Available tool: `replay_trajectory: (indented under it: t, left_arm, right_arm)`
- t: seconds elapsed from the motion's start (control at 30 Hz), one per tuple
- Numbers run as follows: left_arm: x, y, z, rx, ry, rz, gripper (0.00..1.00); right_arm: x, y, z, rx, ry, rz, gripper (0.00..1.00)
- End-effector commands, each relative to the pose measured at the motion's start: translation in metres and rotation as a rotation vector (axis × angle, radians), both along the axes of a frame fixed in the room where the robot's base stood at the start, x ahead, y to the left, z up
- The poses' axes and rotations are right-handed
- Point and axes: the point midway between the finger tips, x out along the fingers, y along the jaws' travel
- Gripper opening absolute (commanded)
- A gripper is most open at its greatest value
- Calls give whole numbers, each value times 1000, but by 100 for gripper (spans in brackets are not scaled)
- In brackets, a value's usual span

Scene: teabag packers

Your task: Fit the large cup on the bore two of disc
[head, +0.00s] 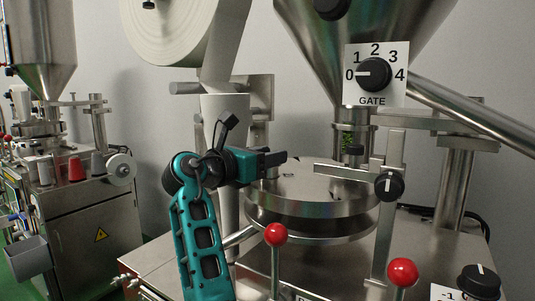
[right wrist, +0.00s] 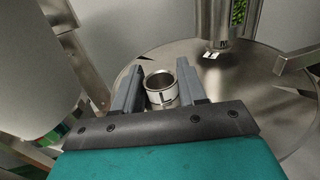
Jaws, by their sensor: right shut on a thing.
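My right gripper (head: 276,158) is at the left part of the round steel disc (head: 318,183) in the head view. In the right wrist view its two grey fingers (right wrist: 160,88) are shut on a short, hollow metal cup (right wrist: 161,98) with a dark mark on its pale side. The cup is upright, near the edge of the disc (right wrist: 240,85). I cannot tell whether it touches the disc or is just above it. The numbers of the bores are not readable, so bore two cannot be picked out. My left gripper is not in view.
A steel hopper (head: 365,50) with a gate knob (head: 373,74) stands over the disc. A flat steel bar (head: 340,173) crosses above the disc's right side. Red-knobbed levers (head: 276,234) stand in front. A paper roll (head: 180,30) hangs behind my arm.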

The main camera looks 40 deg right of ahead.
Motion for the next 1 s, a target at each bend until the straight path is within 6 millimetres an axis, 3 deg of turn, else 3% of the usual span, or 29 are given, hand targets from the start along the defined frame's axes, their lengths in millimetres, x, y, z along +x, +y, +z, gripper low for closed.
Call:
replay_trajectory:
  t: [0.1, 0.13, 0.4, 0.77, 1.0]
  left_arm:
    - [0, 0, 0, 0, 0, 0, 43]
    - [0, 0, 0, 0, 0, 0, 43]
    - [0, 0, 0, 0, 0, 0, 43]
    - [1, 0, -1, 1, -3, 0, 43]
    - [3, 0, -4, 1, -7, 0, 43]
  right_arm:
    - [0, 0, -5, 2, 2, 0, 8]
    - [0, 0, -4, 2, 2, 0, 44]
    - [0, 0, -7, 7, 6, -1, 70]
    - [1, 7, -10, 12, 10, 2, 71]
    - [-3, 52, -6, 7, 4, 6, 71]
